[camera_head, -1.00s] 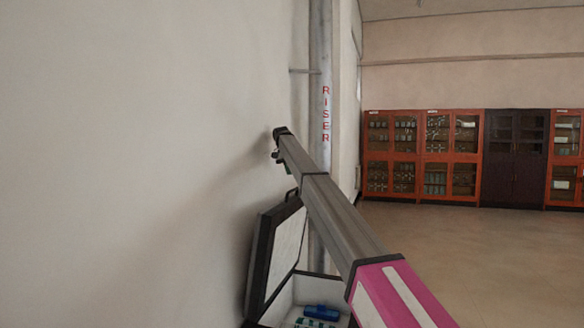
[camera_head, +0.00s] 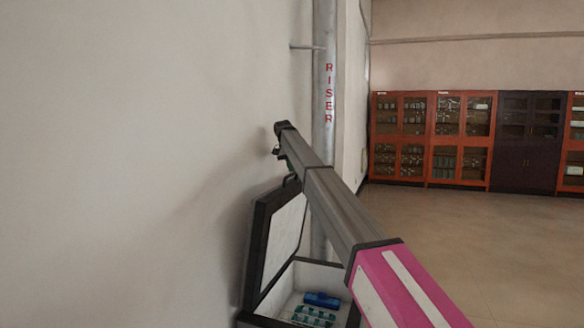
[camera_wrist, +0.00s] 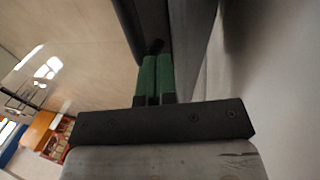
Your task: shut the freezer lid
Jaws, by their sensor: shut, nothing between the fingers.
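The freezer lid (camera_head: 285,232) stands raised, leaning back close to the wall, with a dark frame and a pale inner panel. The freezer (camera_head: 329,276) is open below it; its front is hidden by the picture's lower edge and my arm. My gripper (camera_head: 284,160) is at the far end of my arm, just above the lid's top edge and handle. In the wrist view my green fingers (camera_wrist: 155,72) are together and empty, pointing at a dark edge (camera_wrist: 152,20) that looks like the lid's. I cannot tell whether they touch it.
Inside the freezer lie a blue item (camera_head: 321,299) and a green-and-white rack (camera_head: 312,317). A grey riser pipe (camera_head: 325,110) runs up the wall (camera_head: 130,150) behind the lid. Cabinets (camera_head: 465,140) stand far back; the floor (camera_head: 470,250) at right is clear.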

